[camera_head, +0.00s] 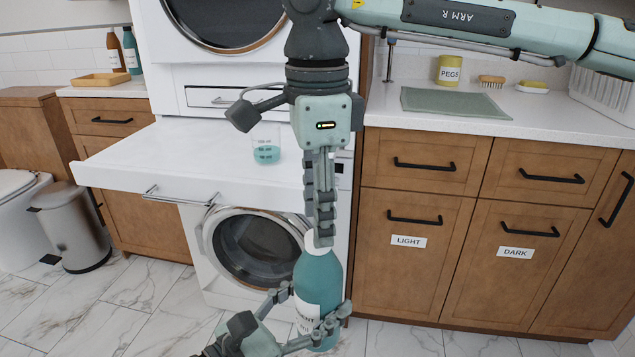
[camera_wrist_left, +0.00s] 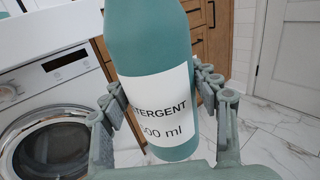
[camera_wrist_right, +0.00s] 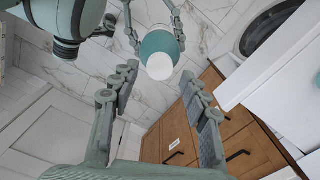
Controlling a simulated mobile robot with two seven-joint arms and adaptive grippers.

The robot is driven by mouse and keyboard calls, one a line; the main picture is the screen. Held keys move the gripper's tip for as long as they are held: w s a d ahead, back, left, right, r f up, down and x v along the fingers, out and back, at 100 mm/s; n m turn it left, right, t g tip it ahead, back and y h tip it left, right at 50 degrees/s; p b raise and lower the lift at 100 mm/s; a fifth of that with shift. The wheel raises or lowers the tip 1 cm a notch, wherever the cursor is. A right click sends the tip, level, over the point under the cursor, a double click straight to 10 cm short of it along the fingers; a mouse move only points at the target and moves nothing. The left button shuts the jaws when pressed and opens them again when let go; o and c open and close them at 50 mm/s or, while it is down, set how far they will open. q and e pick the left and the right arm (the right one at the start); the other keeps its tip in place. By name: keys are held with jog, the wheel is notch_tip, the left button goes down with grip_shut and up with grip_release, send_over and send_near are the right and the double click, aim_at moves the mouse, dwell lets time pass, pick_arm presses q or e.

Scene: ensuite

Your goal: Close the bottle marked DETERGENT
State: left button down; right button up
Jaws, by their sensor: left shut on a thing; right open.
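The teal bottle (camera_head: 322,275) is held upright in front of the washing machine. In the left wrist view its white label (camera_wrist_left: 160,108) shows "TERGENT" and "00 ml". A white cap (camera_wrist_right: 160,66) is at the bottle's top, seen from above in the right wrist view; I cannot tell how tightly it sits. My left gripper (camera_head: 316,302) is shut around the bottle's body. My right gripper (camera_head: 322,228) is open and points down just above the cap, its fingers apart on either side in the right wrist view. The cap is partly hidden by its fingers in the head view.
A clear cup with blue liquid (camera_head: 266,153) stands on the white pull-out shelf (camera_head: 180,160). A bin (camera_head: 72,228) stands at left. The marble floor (camera_head: 150,290) is clear.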

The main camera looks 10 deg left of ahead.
jog(key=shift+f, duration=1.4)
jog(key=shift+c, duration=0.2)
grip_shut()
jog(key=shift+o, duration=0.9)
grip_release()
notch_tip(320, 180, up, 12)
jog(key=shift+a, duration=0.1)
